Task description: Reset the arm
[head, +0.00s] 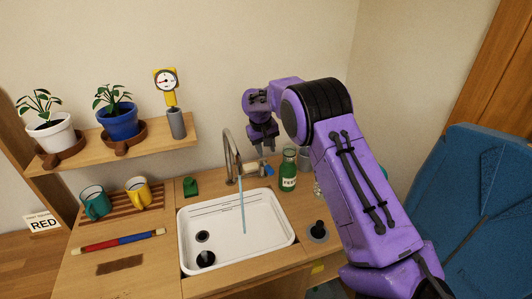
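My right arm comes in from the right and reaches over the counter beside the sink. Its gripper (264,150) points down behind the sink, just right of the tap (230,155) and left of the green bottle (289,172). Its two fingers look apart, with nothing seen between them. A small blue item (269,169) shows just below the fingertips; whether they touch it I cannot tell. My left arm and gripper are out of view.
Water runs from the tap into the white sink (243,254). A shelf (80,150) holds two potted plants and a gauge on a grey holder. Mugs stand on a wooden rack at left. A blue chair (485,215) stands at right. A dark plunger-like knob (318,231) sits right of the sink.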

